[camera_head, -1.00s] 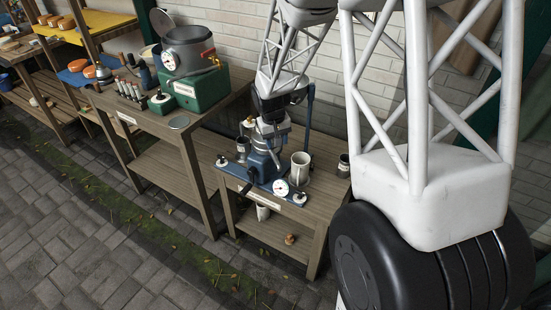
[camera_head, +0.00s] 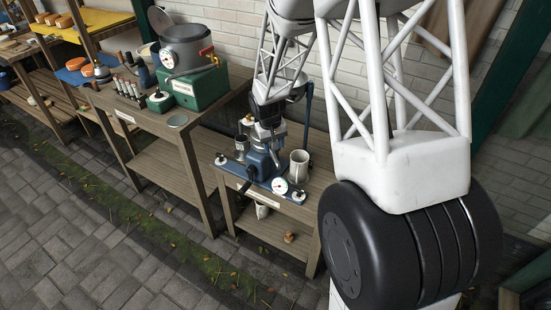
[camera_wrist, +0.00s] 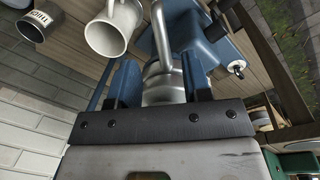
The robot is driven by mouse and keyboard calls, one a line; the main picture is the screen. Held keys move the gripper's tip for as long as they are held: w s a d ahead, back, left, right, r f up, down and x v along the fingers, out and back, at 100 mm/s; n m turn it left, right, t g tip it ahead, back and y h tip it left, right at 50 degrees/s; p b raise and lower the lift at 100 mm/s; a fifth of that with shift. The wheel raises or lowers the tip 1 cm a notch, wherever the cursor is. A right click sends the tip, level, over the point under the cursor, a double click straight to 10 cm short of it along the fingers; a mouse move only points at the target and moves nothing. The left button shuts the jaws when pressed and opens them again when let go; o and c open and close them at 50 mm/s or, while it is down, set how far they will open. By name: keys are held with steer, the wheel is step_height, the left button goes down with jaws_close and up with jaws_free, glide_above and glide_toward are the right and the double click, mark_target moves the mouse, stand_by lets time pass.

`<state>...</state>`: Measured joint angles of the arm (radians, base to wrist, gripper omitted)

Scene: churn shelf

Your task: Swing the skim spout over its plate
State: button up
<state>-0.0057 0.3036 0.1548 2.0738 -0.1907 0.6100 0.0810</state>
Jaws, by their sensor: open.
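A blue and metal churn machine (camera_head: 261,160) stands on a blue base with a dial (camera_head: 279,186), on the low wooden table. My gripper (camera_head: 267,123) is directly above its top. In the wrist view my gripper (camera_wrist: 160,82) is open, with a blue finger on each side of a round metal part (camera_wrist: 164,88). A bent metal pipe (camera_wrist: 159,35), perhaps the skim spout, rises from there. Whether a finger touches metal I cannot tell. A cream mug (camera_head: 299,166) stands right of the machine; it also shows in the wrist view (camera_wrist: 113,31). I cannot identify the spout's plate.
A small labelled tin (camera_wrist: 33,27) is beside the mug in the wrist view. A brick wall is behind. Open paving (camera_head: 80,230) lies in front.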

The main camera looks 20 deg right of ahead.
mark_target(276, 159)
steer(key=shift+d+f, duration=0.2)
steer(key=shift+f, duration=1.6)
steer(key=shift+d+f, duration=0.2)
steer(key=shift+f, duration=1.55)
jaws_close()
